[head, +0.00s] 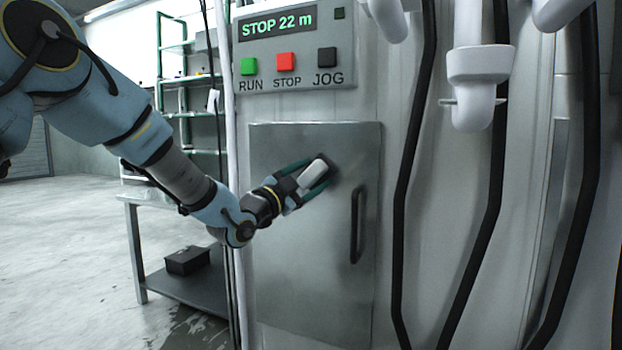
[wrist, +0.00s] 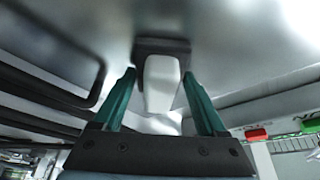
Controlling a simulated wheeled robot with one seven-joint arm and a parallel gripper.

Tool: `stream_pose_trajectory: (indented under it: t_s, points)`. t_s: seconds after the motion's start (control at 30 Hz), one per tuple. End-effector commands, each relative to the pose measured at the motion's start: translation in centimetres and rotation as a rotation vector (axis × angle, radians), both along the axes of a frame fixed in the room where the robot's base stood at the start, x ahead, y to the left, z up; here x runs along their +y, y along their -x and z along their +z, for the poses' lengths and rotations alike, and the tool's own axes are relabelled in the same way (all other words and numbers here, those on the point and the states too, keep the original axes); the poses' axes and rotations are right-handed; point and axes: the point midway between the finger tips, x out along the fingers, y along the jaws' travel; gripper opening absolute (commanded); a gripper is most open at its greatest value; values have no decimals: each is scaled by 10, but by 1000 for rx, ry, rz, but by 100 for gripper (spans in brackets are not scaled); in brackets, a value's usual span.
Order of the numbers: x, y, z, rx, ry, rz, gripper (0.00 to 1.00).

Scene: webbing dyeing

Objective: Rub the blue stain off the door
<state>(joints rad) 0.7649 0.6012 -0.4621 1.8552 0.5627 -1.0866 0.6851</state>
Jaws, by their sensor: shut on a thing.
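The door (head: 290,285) is a flat grey metal panel, shut, with a dark upright handle (head: 357,225) on its right side. My gripper (head: 312,171) is at the upper middle of the door, left of and above the handle. Its green fingers are shut on a white-handled rubbing pad (wrist: 162,82), which has a dark flat face toward the door. The pad appears to be against the door or very close to it. I see no blue stain on the visible part of the door; whatever lies behind the pad is hidden.
Above the door is a control panel (head: 290,70) with green, red and black buttons and a display reading "STOP 22 m". Black hoses (head: 410,180) and white pipes hang to the right. A bench (head: 135,245) stands behind my arm at left, with open floor beyond.

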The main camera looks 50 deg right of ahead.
Motion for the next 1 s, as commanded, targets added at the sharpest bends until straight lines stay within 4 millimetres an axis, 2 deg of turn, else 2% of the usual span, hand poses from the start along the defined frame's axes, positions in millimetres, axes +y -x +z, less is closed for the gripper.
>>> stream_pose_trajectory:
  t_s: [0.3,0.63,1.0]
  points:
    - [9,-29,1,-1,0,6,14]
    - [12,-42,1,-2,1,6,14]
    - [17,-72,1,0,0,6,14]
